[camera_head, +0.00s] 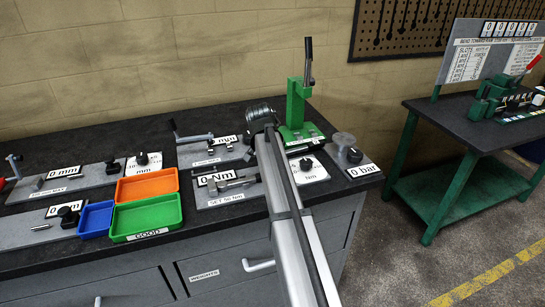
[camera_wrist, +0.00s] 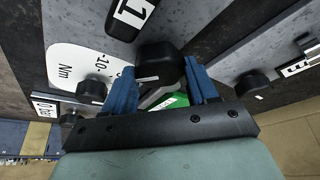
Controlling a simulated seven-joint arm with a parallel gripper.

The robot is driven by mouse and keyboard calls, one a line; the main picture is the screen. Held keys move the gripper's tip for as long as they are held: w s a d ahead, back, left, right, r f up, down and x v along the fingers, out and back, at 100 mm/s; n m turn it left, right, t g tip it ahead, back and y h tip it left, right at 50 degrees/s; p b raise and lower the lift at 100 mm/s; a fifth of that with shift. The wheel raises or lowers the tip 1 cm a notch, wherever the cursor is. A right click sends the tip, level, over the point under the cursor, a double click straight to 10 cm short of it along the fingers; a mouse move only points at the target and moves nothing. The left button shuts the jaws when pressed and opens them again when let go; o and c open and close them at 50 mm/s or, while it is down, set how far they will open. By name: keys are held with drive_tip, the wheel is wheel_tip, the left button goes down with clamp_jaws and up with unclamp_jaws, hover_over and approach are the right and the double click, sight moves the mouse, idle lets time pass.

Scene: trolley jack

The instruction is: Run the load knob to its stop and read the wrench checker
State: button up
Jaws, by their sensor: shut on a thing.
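In the wrist view, my gripper (camera_wrist: 163,90) has its blue fingers on either side of a dark knob (camera_wrist: 160,62), shut on it. In the head view, the wrench checker (camera_head: 228,188) carries a "0 Nm" label (camera_head: 214,178) and a "SET 50 Nm" plate. My arm hides the gripper and the held knob there.
A green press (camera_head: 297,100) stands behind my arm. A 0 bar station (camera_head: 355,168) lies to the right. Orange (camera_head: 147,185), blue (camera_head: 96,220) and green (camera_head: 146,216) trays lie left. A green side table (camera_head: 470,135) stands apart at right.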

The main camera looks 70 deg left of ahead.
drive_tip(key=shift+m, duration=0.6)
drive_tip(key=o, duration=1.1)
drive_tip(key=shift+c, duration=0.2)
drive_tip(key=v, duration=1.4)
drive_tip(key=shift+s+a, duration=0.2)
drive_tip(key=shift+a, duration=0.05)
drive_tip(key=shift+f, duration=0.1)
idle(0.8)
